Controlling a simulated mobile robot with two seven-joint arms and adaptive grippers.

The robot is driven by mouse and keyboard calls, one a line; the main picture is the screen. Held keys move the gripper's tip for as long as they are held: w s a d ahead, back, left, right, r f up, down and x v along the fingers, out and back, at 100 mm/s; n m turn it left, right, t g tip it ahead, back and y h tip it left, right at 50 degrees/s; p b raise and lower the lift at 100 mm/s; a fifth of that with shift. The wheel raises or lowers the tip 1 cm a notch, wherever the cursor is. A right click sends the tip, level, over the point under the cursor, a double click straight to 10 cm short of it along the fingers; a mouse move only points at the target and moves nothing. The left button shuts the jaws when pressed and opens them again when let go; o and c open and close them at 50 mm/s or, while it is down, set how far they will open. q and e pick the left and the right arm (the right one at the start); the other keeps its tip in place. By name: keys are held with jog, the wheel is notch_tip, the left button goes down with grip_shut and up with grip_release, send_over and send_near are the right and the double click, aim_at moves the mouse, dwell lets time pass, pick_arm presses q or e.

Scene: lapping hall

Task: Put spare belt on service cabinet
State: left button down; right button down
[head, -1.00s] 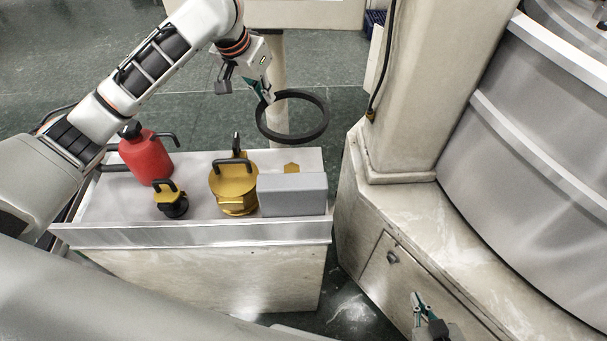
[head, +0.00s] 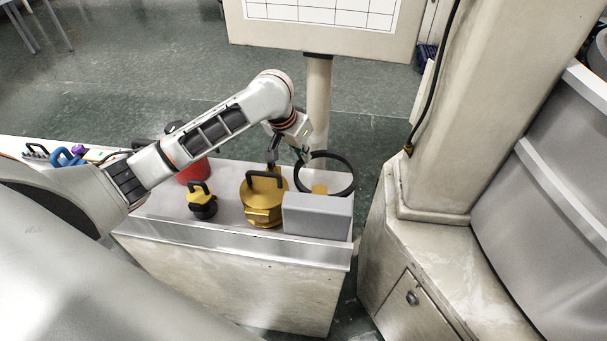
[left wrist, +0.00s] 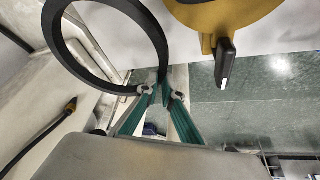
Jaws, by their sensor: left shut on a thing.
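The spare belt is a black ring (head: 353,178), also seen in the left wrist view (left wrist: 52,35). My left gripper (head: 303,158) is shut on the belt's rim; its teal fingers meet the rim in the left wrist view (left wrist: 158,92). The belt is over the back right end of the service cabinet (head: 230,278), behind a grey box that is close to its lower edge. I cannot tell whether the belt touches the cabinet top. My right gripper is not in view.
On the cabinet top stand the grey box (head: 318,216), a gold lidded pot (head: 262,204), a small yellow-and-black piece (head: 202,203) and a red can (head: 193,170) partly behind my arm. A post (head: 318,100) rises behind. A pale machine base (head: 430,260) stands to the right.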

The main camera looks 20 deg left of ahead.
aim_at(306, 180)
pick_arm(q)
notch_tip(306, 180, down, 8)
jog(key=shift+f, duration=0.1)
dwell(0.4)
jog(key=c, duration=2.2)
grip_release()
jog(key=v, duration=1.2)
jog(key=shift+s+d, duration=0.1)
